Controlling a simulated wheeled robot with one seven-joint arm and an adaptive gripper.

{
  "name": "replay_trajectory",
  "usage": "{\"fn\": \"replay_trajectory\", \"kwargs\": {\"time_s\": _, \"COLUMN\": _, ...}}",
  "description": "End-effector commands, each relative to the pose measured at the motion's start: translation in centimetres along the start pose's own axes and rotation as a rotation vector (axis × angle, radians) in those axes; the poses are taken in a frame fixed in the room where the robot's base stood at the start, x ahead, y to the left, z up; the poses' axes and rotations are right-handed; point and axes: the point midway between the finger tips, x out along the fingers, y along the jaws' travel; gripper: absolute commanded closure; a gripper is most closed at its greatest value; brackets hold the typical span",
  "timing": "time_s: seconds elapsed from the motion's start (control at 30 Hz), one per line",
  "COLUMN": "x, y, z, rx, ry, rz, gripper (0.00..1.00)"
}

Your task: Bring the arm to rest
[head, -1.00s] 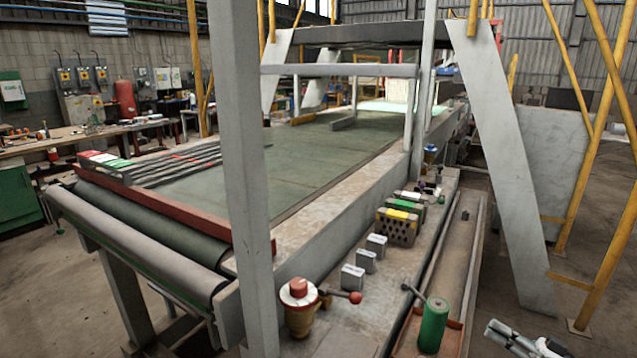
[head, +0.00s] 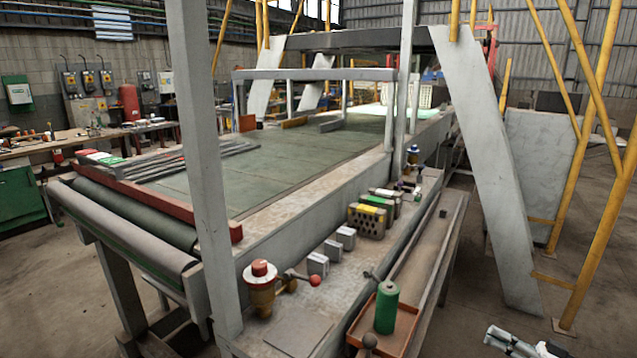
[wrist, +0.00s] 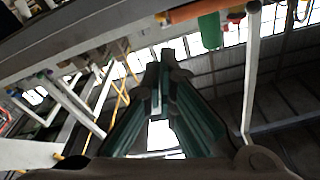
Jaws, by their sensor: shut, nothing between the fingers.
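My gripper (wrist: 167,58) shows in the wrist view with its dark, teal-sided fingers brought together at the tips. Nothing is seen held between them. A bright gap shows lower down between the finger linkages. In the head view only a small white and black piece of my arm shows at the bottom right corner, over the floor; most of the arm is out of view. The wrist view is tipped, with the bench edge and a green cylinder (wrist: 210,30) along its top, apart from the fingers.
A long bench beside a conveyor (head: 270,160) carries a red-topped brass fitting (head: 261,288), small grey blocks (head: 318,263) and a yellow-topped block with holes (head: 367,220). The green cylinder (head: 386,308) stands in an orange tray (head: 405,333). Yellow posts (head: 600,200) rise at right; floor between is clear.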

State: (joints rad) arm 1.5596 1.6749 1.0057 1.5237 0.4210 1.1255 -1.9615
Motion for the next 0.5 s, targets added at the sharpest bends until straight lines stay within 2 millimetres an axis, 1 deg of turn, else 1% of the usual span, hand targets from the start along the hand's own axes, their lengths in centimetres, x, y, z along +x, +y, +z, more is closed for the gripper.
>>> {"fn": "replay_trajectory", "kwargs": {"time_s": 0.27, "x": 2.2, "y": -1.7, "z": 0.1, "rx": 0.062, "ry": -0.132, "rz": -0.061, "gripper": 1.0}}
{"fn": "replay_trajectory", "kwargs": {"time_s": 0.37, "x": 3.2, "y": -2.6, "z": 0.3, "rx": 0.097, "ry": -0.2, "rz": -0.088, "gripper": 1.0}}
{"fn": "replay_trajectory", "kwargs": {"time_s": 0.5, "x": 4.9, "y": -4.4, "z": 0.6, "rx": 0.152, "ry": -0.326, "rz": -0.128, "gripper": 1.0}}
